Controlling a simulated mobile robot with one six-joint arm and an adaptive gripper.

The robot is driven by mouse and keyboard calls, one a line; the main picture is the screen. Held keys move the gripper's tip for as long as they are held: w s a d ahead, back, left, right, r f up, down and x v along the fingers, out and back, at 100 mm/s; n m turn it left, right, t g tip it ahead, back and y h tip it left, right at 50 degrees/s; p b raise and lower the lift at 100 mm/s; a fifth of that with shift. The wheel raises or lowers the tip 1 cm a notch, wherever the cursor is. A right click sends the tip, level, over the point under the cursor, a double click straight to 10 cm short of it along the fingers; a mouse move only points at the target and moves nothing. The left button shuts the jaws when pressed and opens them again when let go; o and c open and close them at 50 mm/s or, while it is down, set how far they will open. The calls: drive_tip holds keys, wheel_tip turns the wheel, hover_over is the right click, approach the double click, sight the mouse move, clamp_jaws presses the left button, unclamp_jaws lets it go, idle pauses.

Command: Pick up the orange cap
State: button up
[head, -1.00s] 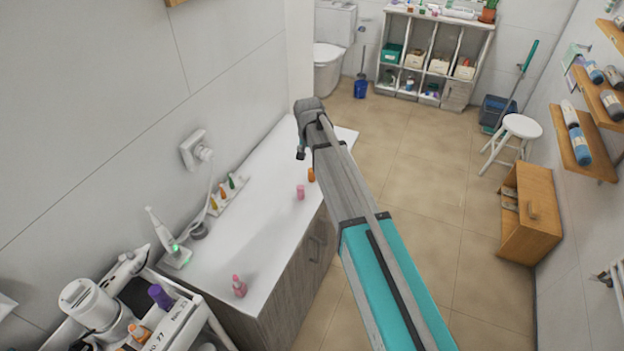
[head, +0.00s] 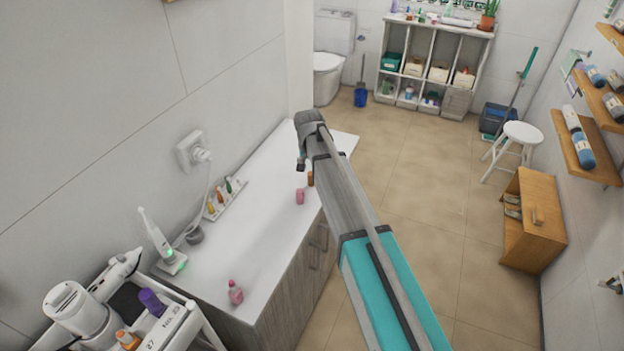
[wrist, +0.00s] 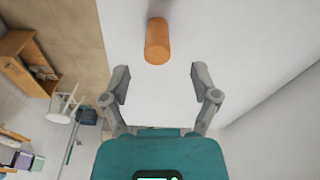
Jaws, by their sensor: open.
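The orange cap (wrist: 157,40) is a small orange cylinder on the white countertop, near the top of the wrist view. It lies just beyond my fingertips, roughly in line with the gap between them. My gripper (wrist: 161,80) is open, with nothing between its fingers. In the head view the orange cap (head: 310,179) shows at the counter's right edge, partly hidden by my arm. My fingers are mostly hidden behind my arm there.
A tray of small bottles (head: 225,198) and an electric toothbrush (head: 160,243) are along the wall. The middle of the white countertop (head: 255,225) is clear.

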sight(311, 173)
drive_tip(key=shift+f, duration=0.1)
drive_tip(key=shift+w+d+f+b, duration=0.1)
drive_tip(key=shift+d+f+b, duration=0.05)
drive_tip(key=shift+f+b, duration=2.45)
drive_tip(key=shift+r, duration=0.1)
drive_tip(key=c, duration=0.9)
